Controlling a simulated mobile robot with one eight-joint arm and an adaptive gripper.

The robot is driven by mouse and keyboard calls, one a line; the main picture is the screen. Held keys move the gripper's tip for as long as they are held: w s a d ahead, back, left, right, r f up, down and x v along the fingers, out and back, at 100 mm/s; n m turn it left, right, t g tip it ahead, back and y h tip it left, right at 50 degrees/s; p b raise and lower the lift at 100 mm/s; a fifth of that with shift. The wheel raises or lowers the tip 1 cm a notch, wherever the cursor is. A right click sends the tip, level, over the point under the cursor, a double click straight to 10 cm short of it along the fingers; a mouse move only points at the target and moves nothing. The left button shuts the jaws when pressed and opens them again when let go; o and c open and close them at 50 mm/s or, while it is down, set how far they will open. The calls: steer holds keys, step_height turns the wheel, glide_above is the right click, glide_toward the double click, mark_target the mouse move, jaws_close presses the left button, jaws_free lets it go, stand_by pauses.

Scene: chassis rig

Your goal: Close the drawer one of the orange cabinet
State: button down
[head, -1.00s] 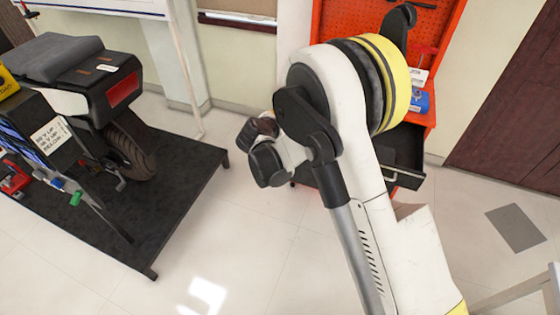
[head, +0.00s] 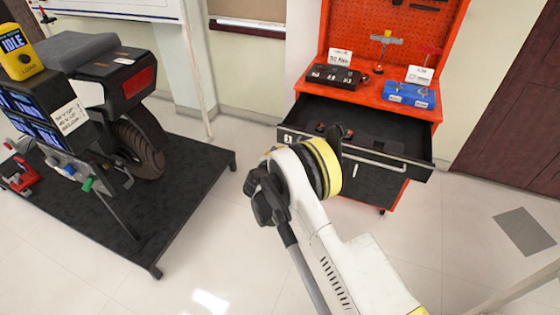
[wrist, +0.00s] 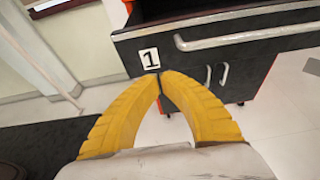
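The orange cabinet (head: 440,20) stands at the back right with a pegboard above its top. Its black drawer one (head: 410,164) is pulled out, showing a dark interior with small dark items inside. The drawer front (wrist: 235,58) fills the upper part of the wrist view, with a "1" label (wrist: 149,58) at its left end and a silver bar handle (wrist: 250,38). My gripper (wrist: 160,76) has its yellow fingertips together, with nothing seen between them, just below the label in the picture. Whether the tips touch the drawer front is unclear. The arm hides the gripper in the head view.
A black box (head: 335,76) and a blue box (head: 410,94) sit on the cabinet top. Black doors (head: 370,186) are below the drawer. A motorbike (head: 105,85) stands on a black platform (head: 190,185) at left. Floor between platform and cabinet is clear.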

mark_target(291, 141)
steer(key=x, duration=0.1)
steer(key=b+x, duration=0.1)
steer(key=x, duration=0.2)
steer(key=shift+w+d+r, duration=0.1)
steer(key=shift+w+r, duration=0.05)
steer(key=shift+r, duration=0.15)
steer(key=shift+w+d+r+b, duration=0.1)
steer(key=shift+w+r+b, duration=0.05)
steer(key=shift+w+b, duration=0.3)
